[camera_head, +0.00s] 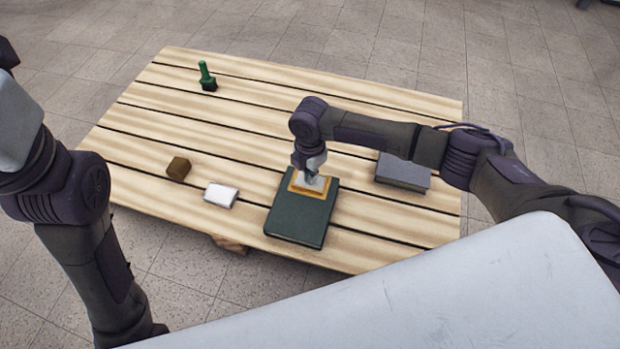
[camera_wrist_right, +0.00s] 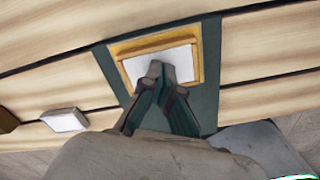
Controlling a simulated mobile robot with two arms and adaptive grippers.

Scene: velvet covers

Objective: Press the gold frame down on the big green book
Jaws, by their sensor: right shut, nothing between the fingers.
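The big green book (camera_head: 298,222) lies flat on the slatted table. The gold frame (camera_head: 293,186) lies on the book's far part, around a pale panel; in the right wrist view the gold frame (camera_wrist_right: 128,47) sits within the book's cover, with green (camera_wrist_right: 211,60) showing around it. My right gripper (camera_head: 311,181) is shut and empty, pointing down over the frame. In the right wrist view its fingertips (camera_wrist_right: 162,72) are together over the pale panel; I cannot tell whether they touch it. My left arm shows at the left, but its gripper is out of view.
A white block (camera_head: 220,194) and a brown block (camera_head: 178,167) lie left of the book. A grey book (camera_head: 403,171) lies to its right, partly behind my right arm. A green-handled stamp (camera_head: 207,76) stands at the far left. The table's far middle is clear.

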